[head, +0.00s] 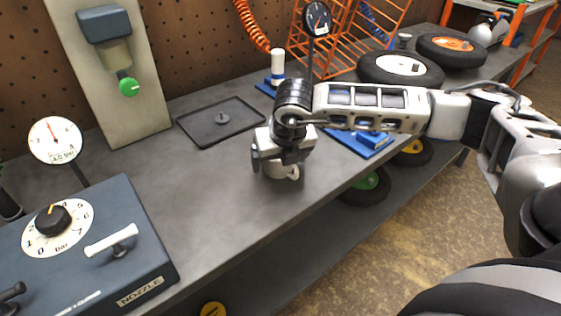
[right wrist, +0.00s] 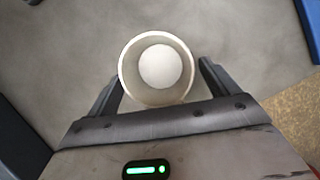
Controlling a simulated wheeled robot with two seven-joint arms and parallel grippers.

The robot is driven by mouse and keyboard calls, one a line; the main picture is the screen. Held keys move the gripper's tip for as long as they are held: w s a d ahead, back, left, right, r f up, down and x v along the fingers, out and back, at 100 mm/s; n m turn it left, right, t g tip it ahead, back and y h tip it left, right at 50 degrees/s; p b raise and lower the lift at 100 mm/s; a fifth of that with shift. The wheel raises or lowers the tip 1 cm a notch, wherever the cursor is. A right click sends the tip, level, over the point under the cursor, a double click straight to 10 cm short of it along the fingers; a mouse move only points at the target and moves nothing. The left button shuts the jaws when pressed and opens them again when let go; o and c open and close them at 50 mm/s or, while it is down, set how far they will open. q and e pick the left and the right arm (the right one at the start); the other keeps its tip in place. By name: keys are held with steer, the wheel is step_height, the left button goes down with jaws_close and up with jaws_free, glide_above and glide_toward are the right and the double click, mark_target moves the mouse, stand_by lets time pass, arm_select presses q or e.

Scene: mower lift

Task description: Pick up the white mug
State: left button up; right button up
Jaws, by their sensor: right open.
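The white mug (head: 281,171) stands upright on the grey bench, mostly hidden under my right gripper (head: 277,165) in the head view. In the right wrist view I look down into the empty mug (right wrist: 157,68); its round rim and pale inside show. My right gripper (right wrist: 160,88) is open, with one finger on each side of the mug's lower part in the picture. Small gaps seem to show between fingers and mug; contact is hard to tell. My left gripper is not in view.
A dark blue nozzle box (head: 90,250) with a dial stands at the left. A black tray (head: 222,122) lies behind the mug. A blue item (head: 360,138) lies right of it. Wheels (head: 400,68) and an orange wire rack (head: 345,35) stand at the back. The bench's front edge is near.

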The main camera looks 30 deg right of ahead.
steer(key=shift+f, duration=0.15)
steer(key=c, duration=1.1)
steer(key=shift+w, duration=0.1)
